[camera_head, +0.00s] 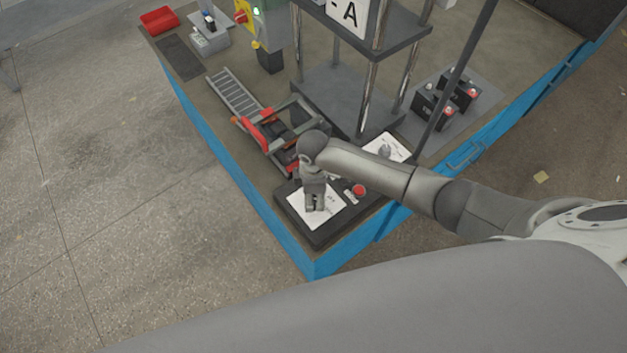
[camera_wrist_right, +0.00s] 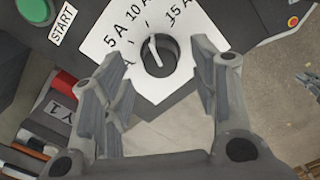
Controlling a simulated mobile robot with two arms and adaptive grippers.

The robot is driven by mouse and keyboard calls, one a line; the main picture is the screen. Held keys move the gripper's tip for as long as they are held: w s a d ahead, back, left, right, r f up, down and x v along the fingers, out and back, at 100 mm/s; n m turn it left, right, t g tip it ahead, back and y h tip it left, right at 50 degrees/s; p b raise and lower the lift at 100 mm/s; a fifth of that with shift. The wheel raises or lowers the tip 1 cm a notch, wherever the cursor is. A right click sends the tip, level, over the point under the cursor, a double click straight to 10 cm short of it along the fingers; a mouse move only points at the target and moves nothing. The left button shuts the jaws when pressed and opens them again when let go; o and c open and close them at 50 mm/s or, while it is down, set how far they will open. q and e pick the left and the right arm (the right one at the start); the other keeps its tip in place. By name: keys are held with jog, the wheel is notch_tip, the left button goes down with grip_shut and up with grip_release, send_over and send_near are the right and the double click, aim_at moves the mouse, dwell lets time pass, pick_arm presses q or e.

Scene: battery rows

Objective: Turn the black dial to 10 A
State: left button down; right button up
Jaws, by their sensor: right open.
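The black dial (camera_wrist_right: 161,56) sits on a white scale plate (camera_wrist_right: 108,48) marked 5 A, 10 A and 15 A; another label at its left is partly hidden by a finger. The dial's white line points up and slightly left, toward the 10 A mark. My right gripper (camera_wrist_right: 160,72) is open, with its fingertips on either side of the dial and gaps visible. I cannot tell how far above the plate they are. In the head view my right gripper (camera_head: 315,203) points down over the plate (camera_head: 329,217) and hides the dial. My left gripper is out of view.
A green button (camera_wrist_right: 34,9) labelled START is beside the plate. A red button (camera_head: 358,190) is also on the dark panel (camera_head: 318,240). A red-and-grey clamp frame (camera_head: 262,134), metal posts and two black batteries (camera_head: 433,106) stand beyond. The table's blue edge (camera_head: 292,250) is close.

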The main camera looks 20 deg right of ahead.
aim_at(314, 199)
notch_tip(314, 199, up, 10)
jog(key=shift+f, duration=0.25)
dwell(0.5)
